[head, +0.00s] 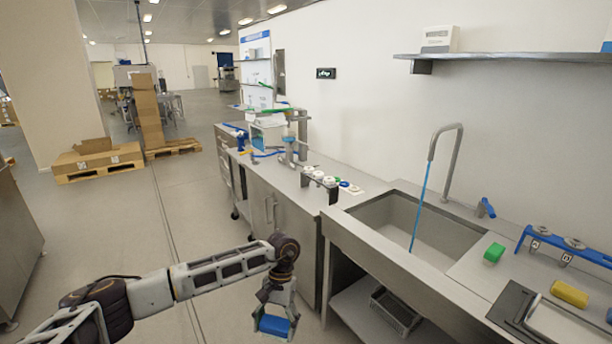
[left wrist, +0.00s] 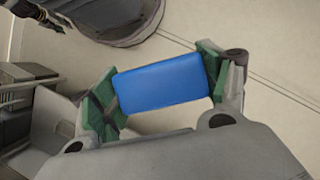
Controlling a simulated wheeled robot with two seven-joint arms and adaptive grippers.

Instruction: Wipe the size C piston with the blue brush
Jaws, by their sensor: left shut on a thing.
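My left gripper (head: 275,318) is shut on the blue brush (head: 273,326), low over the floor in front of the counter. In the left wrist view the blue brush (left wrist: 161,85) shows as a blue block between the green pads of my left gripper (left wrist: 158,88). Metal disc-topped parts, perhaps pistons (head: 575,243), stand in a blue rack (head: 598,256) on the right of the counter, with small letter tags too small to read surely. Which one is size C, I cannot tell. My right gripper is not in view.
A sink (head: 400,222) with a tall tap (head: 445,150) is set in the counter.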

